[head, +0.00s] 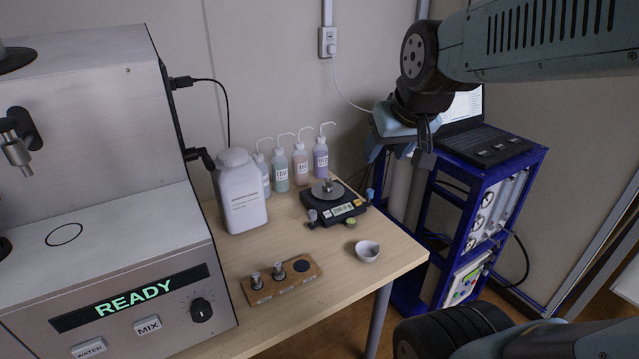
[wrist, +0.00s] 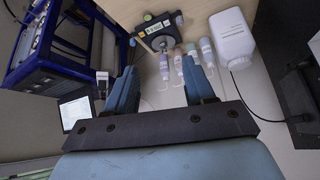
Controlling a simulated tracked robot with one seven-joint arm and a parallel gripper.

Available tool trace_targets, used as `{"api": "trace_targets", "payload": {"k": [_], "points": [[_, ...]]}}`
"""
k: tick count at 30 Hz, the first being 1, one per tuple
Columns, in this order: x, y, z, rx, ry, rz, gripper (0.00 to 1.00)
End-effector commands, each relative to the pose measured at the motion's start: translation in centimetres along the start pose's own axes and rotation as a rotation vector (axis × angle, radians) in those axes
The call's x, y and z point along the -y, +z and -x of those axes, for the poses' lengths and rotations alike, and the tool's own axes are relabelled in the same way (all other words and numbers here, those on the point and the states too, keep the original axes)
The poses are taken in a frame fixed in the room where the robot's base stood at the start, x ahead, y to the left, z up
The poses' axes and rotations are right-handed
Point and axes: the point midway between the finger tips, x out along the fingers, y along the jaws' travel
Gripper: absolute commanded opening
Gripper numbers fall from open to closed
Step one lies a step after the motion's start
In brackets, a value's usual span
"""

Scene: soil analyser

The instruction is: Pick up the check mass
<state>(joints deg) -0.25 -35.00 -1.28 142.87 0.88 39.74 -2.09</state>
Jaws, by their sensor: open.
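A small metal mass (head: 327,185) stands on the pan of the black balance (head: 343,210); it looks like the check mass. The balance also shows at the top of the wrist view (wrist: 152,25). A wooden block (head: 297,283) at the table front holds two more metal masses, one at its left (head: 256,280) and one in its middle (head: 279,270); the round dark spot at its right end is bare. My gripper (head: 420,148) hangs above and right of the balance, apart from it. In the wrist view my gripper (wrist: 160,80) is open, with nothing between its fingers.
Several wash bottles (head: 300,162) stand behind the balance, with a large white jug (head: 240,190) to their left. A white bowl (head: 367,251) sits near the right table edge. A blue rack (head: 480,210) with a laptop (head: 475,125) stands right. The READY machine (head: 110,250) fills the left.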

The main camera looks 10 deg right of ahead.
Motion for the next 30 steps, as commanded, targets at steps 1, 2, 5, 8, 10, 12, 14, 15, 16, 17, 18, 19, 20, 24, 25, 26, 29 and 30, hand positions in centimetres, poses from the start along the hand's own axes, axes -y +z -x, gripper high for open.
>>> {"api": "trace_targets", "payload": {"k": [1, 2, 5, 8, 10, 12, 14, 15, 16, 17, 18, 19, 20, 24, 25, 26, 29, 30], "points": [[0.1, -1.1, -1.5, -0.01, -0.002, 0.0, 0.54], [0.2, -1.8, -2.3, -0.023, -0.003, 0.0, 0.54], [0.4, -3.9, -5.0, -0.065, -0.007, -0.001, 0.54], [0.6, -5.8, -7.8, -0.106, -0.01, -0.004, 0.54], [0.7, -7.0, -9.8, -0.136, -0.011, -0.005, 0.54], [0.8, -8.1, -11.7, -0.165, -0.012, -0.008, 0.54], [0.9, -9.0, -13.4, -0.189, -0.011, -0.011, 0.54], [1.0, -9.5, -14.6, -0.205, -0.011, -0.013, 0.54], [1.0, -9.8, -15.4, -0.217, -0.01, -0.014, 0.54], [1.0, -10.2, -16.3, -0.231, -0.009, -0.015, 0.54], [1.0, -10.6, -17.4, -0.247, -0.007, -0.015, 0.54], [1.1, -10.9, -18.3, -0.259, -0.005, -0.016, 0.54], [1.1, -11.1, -19.1, -0.272, -0.004, -0.018, 0.54], [1.2, -12.1, -23.0, -0.33, -0.003, -0.024, 0.54], [1.1, -12.2, -23.9, -0.343, -0.001, -0.027, 0.54], [1.1, -12.3, -24.7, -0.355, 0.0, -0.029, 0.54], [1.1, -12.5, -27.4, -0.396, 0.007, -0.035, 0.54], [1.0, -12.5, -28.5, -0.412, 0.011, -0.04, 0.54]]}}
